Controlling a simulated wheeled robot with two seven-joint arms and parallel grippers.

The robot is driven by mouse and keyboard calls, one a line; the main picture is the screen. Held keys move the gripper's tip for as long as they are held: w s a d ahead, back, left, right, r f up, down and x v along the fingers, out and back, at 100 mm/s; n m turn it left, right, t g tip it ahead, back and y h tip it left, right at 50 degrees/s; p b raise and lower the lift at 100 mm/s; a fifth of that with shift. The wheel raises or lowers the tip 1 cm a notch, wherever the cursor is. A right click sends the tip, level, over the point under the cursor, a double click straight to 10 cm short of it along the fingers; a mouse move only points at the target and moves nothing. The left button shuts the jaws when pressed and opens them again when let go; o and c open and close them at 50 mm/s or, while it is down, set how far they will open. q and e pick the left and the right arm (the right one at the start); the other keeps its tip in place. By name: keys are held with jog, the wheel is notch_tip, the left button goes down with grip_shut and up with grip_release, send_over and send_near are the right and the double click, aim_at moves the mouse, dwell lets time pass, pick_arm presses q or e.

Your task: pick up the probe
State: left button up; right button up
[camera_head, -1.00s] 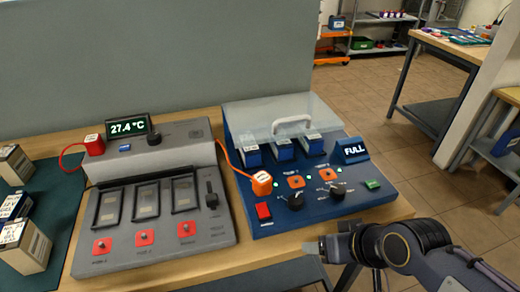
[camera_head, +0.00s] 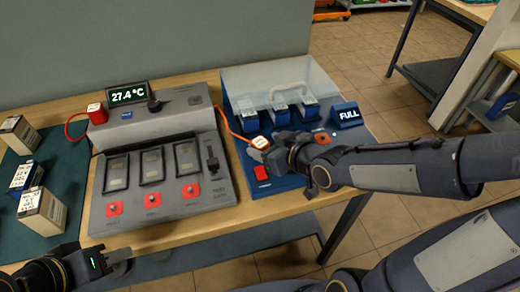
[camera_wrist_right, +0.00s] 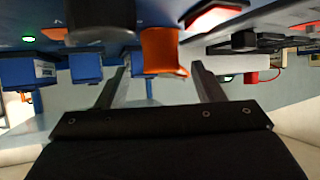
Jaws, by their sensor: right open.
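An orange block with a pale top (camera_head: 260,143) and an orange cable stands on the blue charger (camera_head: 262,188); I take it as the probe. My right gripper (camera_head: 270,152) is beside it, reaching in from the right. In the right wrist view the orange block (camera_wrist_right: 163,50) shows between the tips of my open right gripper (camera_wrist_right: 160,72); I cannot tell whether they touch it. A red block (camera_head: 97,113) with a red cable sits on the grey tester (camera_head: 205,120). My left gripper (camera_head: 118,256) is at the lower left, apart from both; its jaw opening is unclear.
Blue batteries (camera_head: 280,114) stand in the charger under a raised clear lid (camera_head: 282,82). The FULL display (camera_head: 347,115) is to their right. My right arm hides the charger's knobs. Boxed batteries (camera_head: 42,210) stand on a green mat (camera_head: 72,175) at left.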

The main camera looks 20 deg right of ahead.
aim_at(262, 144)
jog(key=shift+w+a+f, duration=0.15)
jog(key=shift+w+f, duration=0.1)
jog(key=x, duration=0.4)
jog(key=shift+w+a+b, duration=0.1)
jog(key=shift+b, duration=0.2)
jog(key=c, duration=1.2)
jog(key=shift+o, duration=0.2)
